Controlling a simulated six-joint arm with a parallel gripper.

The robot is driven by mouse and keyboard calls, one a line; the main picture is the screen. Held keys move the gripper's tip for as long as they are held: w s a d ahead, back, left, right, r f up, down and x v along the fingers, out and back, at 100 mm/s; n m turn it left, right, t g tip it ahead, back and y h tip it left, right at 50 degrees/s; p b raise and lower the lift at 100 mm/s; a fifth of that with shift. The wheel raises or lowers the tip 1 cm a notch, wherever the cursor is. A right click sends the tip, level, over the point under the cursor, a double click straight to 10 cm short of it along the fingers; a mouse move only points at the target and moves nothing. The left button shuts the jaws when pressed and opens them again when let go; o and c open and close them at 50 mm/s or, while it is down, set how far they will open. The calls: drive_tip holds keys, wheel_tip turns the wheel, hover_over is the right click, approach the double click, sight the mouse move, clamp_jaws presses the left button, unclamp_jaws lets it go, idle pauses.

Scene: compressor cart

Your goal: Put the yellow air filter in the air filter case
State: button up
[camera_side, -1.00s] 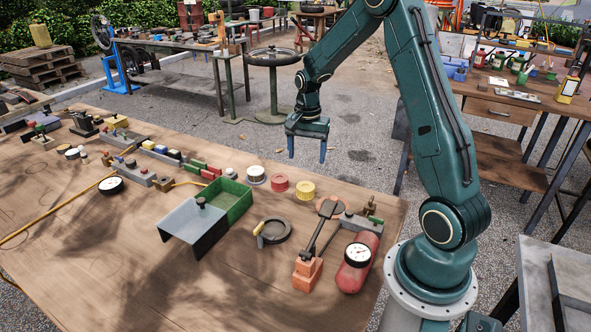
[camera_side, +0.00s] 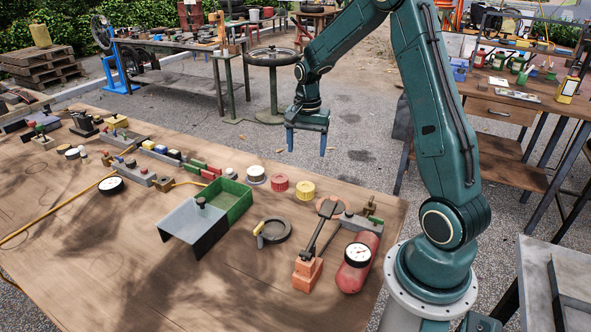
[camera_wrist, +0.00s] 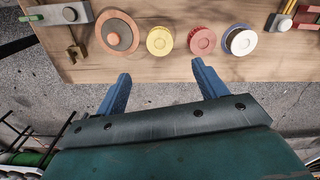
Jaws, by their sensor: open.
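The yellow air filter (camera_side: 305,190) is a short round cylinder standing near the back edge of the wooden table. It also shows in the wrist view (camera_wrist: 160,41), ahead of my fingers and slightly left of the middle between them. The likely air filter case is an open box with green walls (camera_side: 236,203) and a grey lid part (camera_side: 196,228) with a dark knob, left of the filter. My gripper (camera_side: 306,143) is open and empty, pointing down above and behind the table's back edge. Its blue fingers show in the wrist view (camera_wrist: 160,90), apart from the filter.
A red cylinder (camera_side: 279,183) and a white one (camera_side: 256,174) stand left of the filter. A copper-coloured disc (camera_side: 329,207) lies to its right. A dark ring (camera_side: 274,231), a red tank with a gauge (camera_side: 357,264) and orange blocks (camera_side: 307,274) are nearer. The table's front left is mostly clear.

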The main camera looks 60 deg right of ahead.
drive_tip(key=s+a+r+n+t, duration=0.1)
drive_tip(key=s+a+r+n, duration=0.2)
drive_tip(key=a+r, duration=0.35)
drive_tip(key=s+a+r+n+t, duration=0.1)
drive_tip(key=s+a+r+n, duration=0.25)
drive_tip(key=a+r, duration=0.3)
drive_tip(key=s+a+r+n+t, duration=0.3)
drive_tip(key=s+a+n, duration=0.6)
drive_tip(key=s, duration=0.4)
drive_tip(key=shift+a+r+t, duration=0.2)
drive_tip(key=shift+r+t, duration=0.1)
drive_tip(key=shift+o, duration=0.4)
drive_tip(key=shift+w, duration=0.1)
